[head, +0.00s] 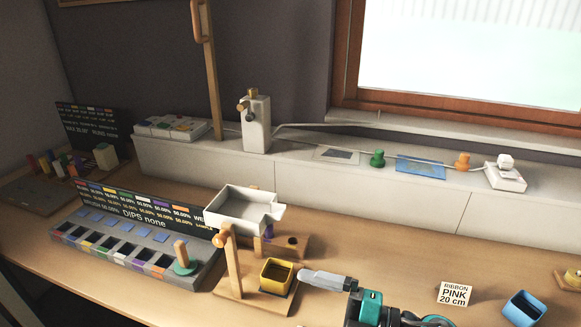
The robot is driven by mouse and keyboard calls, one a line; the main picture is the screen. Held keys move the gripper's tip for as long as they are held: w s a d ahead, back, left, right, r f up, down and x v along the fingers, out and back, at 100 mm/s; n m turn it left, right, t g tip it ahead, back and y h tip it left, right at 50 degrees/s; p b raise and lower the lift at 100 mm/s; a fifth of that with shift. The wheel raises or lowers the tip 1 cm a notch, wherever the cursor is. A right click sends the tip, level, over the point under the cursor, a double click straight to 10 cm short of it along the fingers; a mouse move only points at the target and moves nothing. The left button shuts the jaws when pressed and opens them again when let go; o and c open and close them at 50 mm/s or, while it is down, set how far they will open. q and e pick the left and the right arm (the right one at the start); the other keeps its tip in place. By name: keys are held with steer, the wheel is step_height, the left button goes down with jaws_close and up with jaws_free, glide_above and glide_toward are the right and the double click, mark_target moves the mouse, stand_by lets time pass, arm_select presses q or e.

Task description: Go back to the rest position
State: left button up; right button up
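My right gripper (325,280) comes in from the lower right, with a teal and black wrist and pale grey fingers pointing left. Its fingers show as one slim shape beside the yellow square cup (277,276), at the cup's right edge. I cannot tell whether they are apart or closed, and nothing held shows. My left gripper is not in view.
A white tray (240,211) sits by a wooden post on a base. Left is a compartment box (130,255) with a dark sign. A "RIBBON PINK 20 cm" card (454,294) and a blue cup (523,309) stand right. A raised ledge (370,195) runs behind.

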steer(key=s+d+f+m+t+h, duration=0.2)
steer(key=s+d+f+m+h, duration=0.2)
steer(key=d+f+m+h, duration=0.3)
steer(key=s+d+f+m+t+h, duration=0.2)
steer(key=s+d+f+m+h, duration=0.2)
steer(key=m, duration=1.2)
steer(key=d+f+h, duration=0.3)
steer(key=f, duration=0.2)
steer(key=shift+s+f+m+t+h, duration=0.25)
steer(key=shift+f+m+t+h, duration=0.05)
steer(key=shift+f+t, duration=0.1)
steer(key=shift+d, duration=0.1)
steer(key=shift+c, duration=0.4)
